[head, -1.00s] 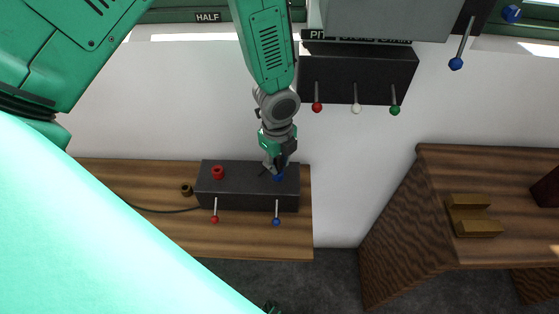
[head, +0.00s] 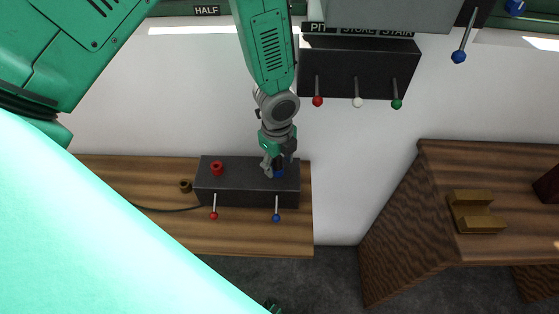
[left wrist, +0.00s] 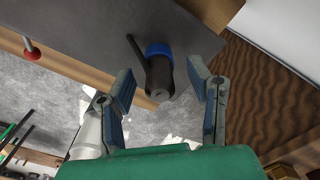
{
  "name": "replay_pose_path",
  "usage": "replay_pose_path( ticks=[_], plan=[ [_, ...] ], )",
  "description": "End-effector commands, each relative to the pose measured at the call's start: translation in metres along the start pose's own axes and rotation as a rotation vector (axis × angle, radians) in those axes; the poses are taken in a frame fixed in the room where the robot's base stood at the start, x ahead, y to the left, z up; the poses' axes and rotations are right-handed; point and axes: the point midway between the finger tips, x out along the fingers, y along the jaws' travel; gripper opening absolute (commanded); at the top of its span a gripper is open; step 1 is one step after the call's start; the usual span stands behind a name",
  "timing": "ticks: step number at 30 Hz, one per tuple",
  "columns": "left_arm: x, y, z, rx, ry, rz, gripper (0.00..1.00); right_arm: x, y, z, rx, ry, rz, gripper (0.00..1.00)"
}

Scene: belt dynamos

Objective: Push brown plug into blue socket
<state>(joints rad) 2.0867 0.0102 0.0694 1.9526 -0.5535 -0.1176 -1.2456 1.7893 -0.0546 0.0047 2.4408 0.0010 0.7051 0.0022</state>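The blue socket (head: 279,174) is on the right end of the dark box on the bench. In the left wrist view it is a blue ring (left wrist: 158,49). The dark brown plug (left wrist: 160,76) stands at this ring with its lower end inside it, a short dark bar jutting from its side; how deep it sits I cannot tell. My left gripper (head: 278,165) is over the socket. In the left wrist view its fingers (left wrist: 161,86) are spread on both sides of the plug, with gaps to it. My right gripper is not clearly in view.
The dark box (head: 236,188) also bears a red socket (head: 217,168) and red and blue levers. A brown ring-like piece (head: 186,186) and a cable lie to its left. A wall box (head: 330,70) with three levers hangs above. A wooden stand (head: 440,200) is at right.

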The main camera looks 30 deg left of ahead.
Motion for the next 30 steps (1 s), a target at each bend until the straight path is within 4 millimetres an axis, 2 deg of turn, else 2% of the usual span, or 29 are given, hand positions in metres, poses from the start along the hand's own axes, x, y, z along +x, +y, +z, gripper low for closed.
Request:
replay_pose_path(
  ticks=[5, 8, 21, 25, 30],
  plan=[
    [-0.002, 0.000, 0.000, 0.000, 0.000, 0.000, 0.46, -0.001, 0.000, 0.003, 0.000, 0.002, 0.000, 0.00],
    [-0.011, -0.001, 0.000, 0.000, 0.000, -0.001, 0.46, -0.001, 0.000, 0.003, 0.000, 0.002, 0.000, 0.00],
    [-0.097, -0.002, 0.000, -0.001, 0.001, -0.003, 0.46, -0.001, 0.000, 0.002, 0.000, 0.003, 0.000, 0.00],
    [-0.112, -0.002, 0.001, -0.001, 0.001, -0.001, 0.46, -0.001, 0.000, 0.002, 0.000, 0.003, 0.000, 0.00],
    [-0.119, -0.001, 0.000, 0.000, 0.001, 0.001, 0.46, -0.001, 0.000, 0.002, 0.000, 0.003, 0.000, 0.00]
  ],
)
